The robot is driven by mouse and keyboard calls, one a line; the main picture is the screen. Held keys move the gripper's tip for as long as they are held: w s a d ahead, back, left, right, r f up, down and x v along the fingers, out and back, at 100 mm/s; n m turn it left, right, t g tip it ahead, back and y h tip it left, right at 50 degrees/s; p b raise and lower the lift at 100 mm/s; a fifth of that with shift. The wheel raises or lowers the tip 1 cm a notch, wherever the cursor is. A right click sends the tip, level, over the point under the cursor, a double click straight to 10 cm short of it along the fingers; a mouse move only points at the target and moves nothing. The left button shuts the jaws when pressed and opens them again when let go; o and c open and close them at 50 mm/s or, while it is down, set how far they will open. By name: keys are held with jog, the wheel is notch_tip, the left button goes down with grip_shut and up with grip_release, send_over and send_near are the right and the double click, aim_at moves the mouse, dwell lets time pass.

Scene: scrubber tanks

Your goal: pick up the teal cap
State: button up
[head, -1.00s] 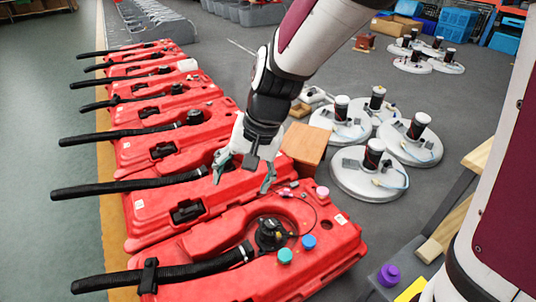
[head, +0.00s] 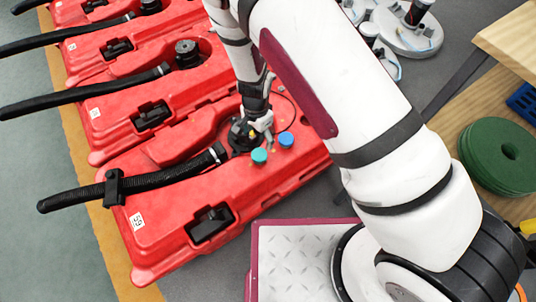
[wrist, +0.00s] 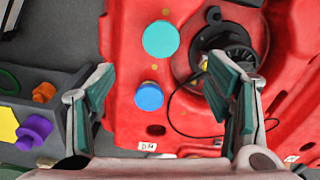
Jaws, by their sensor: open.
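The teal cap (head: 259,156) sits on top of the nearest red tank (head: 165,205), beside the black filler fitting (head: 243,134). A blue cap (head: 286,140) is close by on its right. My gripper (head: 262,122) is over the tank near these caps, partly hidden by my arm. In the wrist view my gripper (wrist: 160,68) is open and empty. There the teal cap (wrist: 161,39) shows just beyond the fingertips, and the blue cap (wrist: 149,96) lies between the fingers as seen. I cannot tell the height gap.
A black hose (head: 150,182) runs left from the nearest tank; more red tanks (head: 150,95) stand behind. In the wrist view a grey bin (wrist: 62,80) at left holds a purple knob (wrist: 34,132) and an orange knob (wrist: 43,92). Green discs (head: 500,155) lie on the wooden bench at right.

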aim_at(259, 154)
notch_tip(259, 154, down, 8)
jog(key=shift+b, duration=1.25)
jog(key=shift+a+f+b, duration=0.15)
jog(key=shift+f+b, duration=1.1)
jog(key=shift+f, duration=1.55)
jog(key=shift+c, duration=0.4)
jog(key=c, duration=0.9)
